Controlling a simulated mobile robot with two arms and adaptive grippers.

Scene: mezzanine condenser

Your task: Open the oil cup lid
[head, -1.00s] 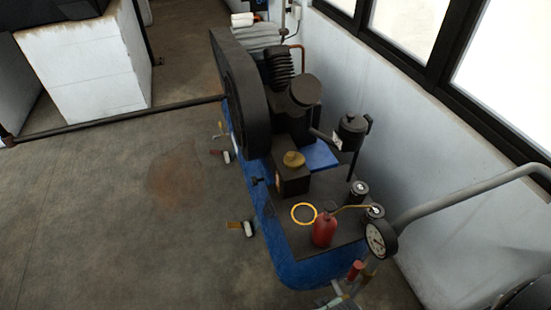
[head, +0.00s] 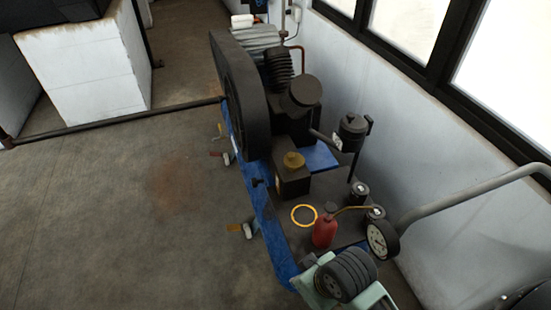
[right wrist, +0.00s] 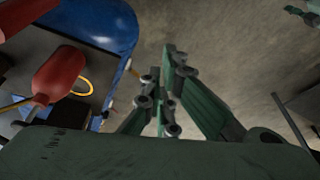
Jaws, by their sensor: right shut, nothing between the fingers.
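The brass-coloured domed lid (head: 293,160) sits on top of a dark box, the oil cup (head: 292,184), on the blue compressor. It looks closed. My right gripper (right wrist: 168,75) shows in the right wrist view, its green fingers together and empty, over the floor beside the rounded blue tank end. It is apart from the lid; the lid is not visible in that view. In the head view part of my right arm shows at the bottom, but its fingertips cannot be made out. A small green piece at the top right of the right wrist view looks like my left gripper (right wrist: 303,14); its fingers are unclear.
A red oil can (head: 325,231) with a thin spout stands beside a yellow ring (head: 304,215) on the dark plate. Two small dark canisters (head: 360,193) and a gauge (head: 382,239) are to the right. The flywheel guard (head: 239,97) rises behind. Open floor lies left.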

